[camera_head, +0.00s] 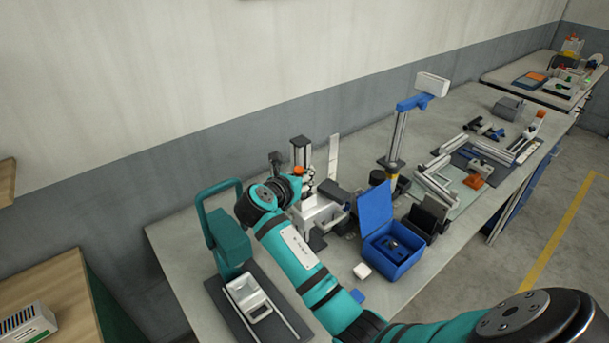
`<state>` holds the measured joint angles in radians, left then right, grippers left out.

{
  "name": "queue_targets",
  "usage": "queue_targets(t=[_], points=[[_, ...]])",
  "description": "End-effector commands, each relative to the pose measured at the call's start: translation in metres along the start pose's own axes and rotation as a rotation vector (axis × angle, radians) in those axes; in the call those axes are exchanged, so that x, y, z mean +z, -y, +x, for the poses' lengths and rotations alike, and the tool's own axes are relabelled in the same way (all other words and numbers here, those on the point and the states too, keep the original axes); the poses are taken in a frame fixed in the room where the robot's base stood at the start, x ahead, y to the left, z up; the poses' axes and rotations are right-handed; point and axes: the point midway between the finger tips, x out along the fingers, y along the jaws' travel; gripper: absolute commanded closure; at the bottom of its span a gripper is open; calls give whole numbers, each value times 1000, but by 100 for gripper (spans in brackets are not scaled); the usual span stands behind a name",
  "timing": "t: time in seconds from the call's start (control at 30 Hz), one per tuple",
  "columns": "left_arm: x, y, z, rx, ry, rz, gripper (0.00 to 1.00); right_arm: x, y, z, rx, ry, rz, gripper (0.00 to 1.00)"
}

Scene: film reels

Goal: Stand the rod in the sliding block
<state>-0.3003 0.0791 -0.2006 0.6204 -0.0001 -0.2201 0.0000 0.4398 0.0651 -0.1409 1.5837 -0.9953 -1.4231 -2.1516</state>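My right arm comes in from the lower right and bends back over the bench. Its gripper (330,212) is over the middle of the bench, among dark and pale parts; its fingertips are too small and crowded to read. A pale block (246,293), possibly the sliding block, sits on a dark base plate with a thin rail at the bench's near left. My gripper is behind and to the right of it. I cannot pick out the rod with certainty. An upright silver column (300,156) stands just behind the gripper. My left gripper is not in view.
A teal frame (231,243) stands at the left of the grey bench (185,262). An open blue box (392,262) and a small white piece (362,271) are right of my forearm. A blue-armed stand (399,134) rises behind. Metal profiles (438,188) lie farther right.

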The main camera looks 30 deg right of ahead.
Motion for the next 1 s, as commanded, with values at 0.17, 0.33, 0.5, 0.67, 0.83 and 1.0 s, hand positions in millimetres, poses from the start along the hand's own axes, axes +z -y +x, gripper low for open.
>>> queue_targets(t=[0.17,0.33,0.5,0.67,0.83,1.0], points=[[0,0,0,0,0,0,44,0,0,0,0,0,0,100],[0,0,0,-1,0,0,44,2,0,-1,0,0,1,100],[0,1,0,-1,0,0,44,7,0,-2,1,1,2,100],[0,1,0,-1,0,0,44,11,0,-4,0,1,0,100],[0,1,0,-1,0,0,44,14,1,-5,-1,0,0,100],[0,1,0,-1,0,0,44,15,1,-5,-1,0,0,100]])
